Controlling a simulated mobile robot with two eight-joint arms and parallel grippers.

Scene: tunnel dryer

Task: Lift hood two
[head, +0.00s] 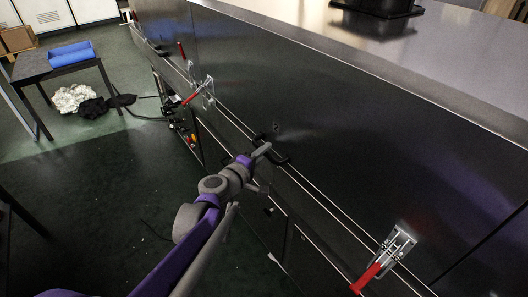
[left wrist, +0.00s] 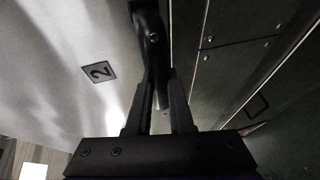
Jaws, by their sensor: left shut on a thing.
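Hood two (head: 340,135) is a long dark metal panel along the dryer's side, and a label with the number 2 (left wrist: 98,71) shows on it in the left wrist view. A black bar handle (head: 282,160) sits near the hood's lower edge; it also shows in the left wrist view (left wrist: 148,28). My left gripper (head: 264,152) is at this handle, its fingers (left wrist: 160,100) shut on it. The fingers hide part of the handle. The hood's lower edge lies along the seam with the lower panels. My right gripper is in no view.
Red-handled toggle clamps (head: 374,270) (head: 197,92) sit along the seam on both sides of the handle. A dark table (head: 32,68) with a blue bin (head: 72,54) stands at the far left, cloths (head: 74,99) beneath it. The green floor (head: 100,190) beside the dryer is mostly clear.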

